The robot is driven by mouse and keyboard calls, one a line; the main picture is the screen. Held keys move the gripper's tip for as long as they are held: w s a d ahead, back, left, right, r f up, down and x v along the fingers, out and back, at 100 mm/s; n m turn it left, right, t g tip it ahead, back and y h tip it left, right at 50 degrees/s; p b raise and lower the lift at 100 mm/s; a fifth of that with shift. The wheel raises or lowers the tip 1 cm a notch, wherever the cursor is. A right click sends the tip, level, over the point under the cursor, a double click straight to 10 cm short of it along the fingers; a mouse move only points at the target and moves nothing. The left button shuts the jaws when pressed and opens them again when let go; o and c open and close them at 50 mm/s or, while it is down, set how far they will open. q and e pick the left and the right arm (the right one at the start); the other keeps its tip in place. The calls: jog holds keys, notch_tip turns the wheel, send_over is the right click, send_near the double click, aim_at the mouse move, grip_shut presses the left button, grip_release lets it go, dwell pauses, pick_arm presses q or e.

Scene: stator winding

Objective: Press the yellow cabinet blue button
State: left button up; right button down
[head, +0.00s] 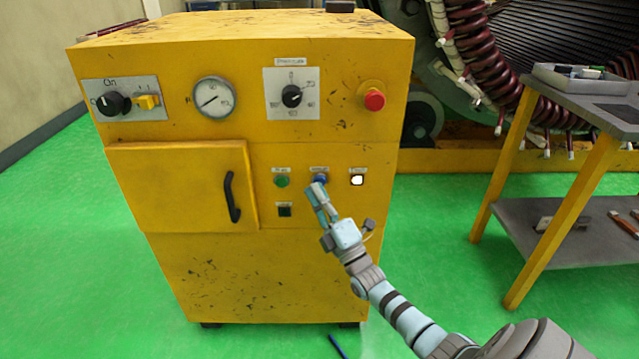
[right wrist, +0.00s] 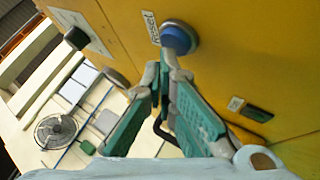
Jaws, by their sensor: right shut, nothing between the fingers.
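The yellow cabinet (head: 200,270) stands in front of me. Its blue button (head: 320,177) is in the upper row of small buttons, between a green button (head: 281,181) and a white one (head: 357,180). My right gripper (head: 317,190) is shut and empty, with its tips just below the blue button. In the right wrist view the blue button (right wrist: 178,38) shows right beyond the shut fingertips (right wrist: 168,60). The tips overlap its lower edge there; I cannot tell whether they touch it. My left gripper is not in view.
A red knob (head: 374,100), a dial gauge (head: 214,97) and a black door handle (head: 231,197) are also on the cabinet front. A grey table (head: 600,95) stands at right. Green floor is clear between them.

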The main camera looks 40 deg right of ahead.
jog(key=shift+w+d, duration=0.2)
jog(key=shift+w, duration=0.05)
dwell(0.6)
jog(key=shift+s+a+p, duration=0.5)
jog(key=shift+s+p, duration=0.15)
jog(key=s+a+p, duration=0.1)
jog(key=s+p, duration=0.1)
jog(key=s+a+p, duration=0.1)
jog(key=s+a, duration=0.1)
jog(key=shift+p, duration=0.4)
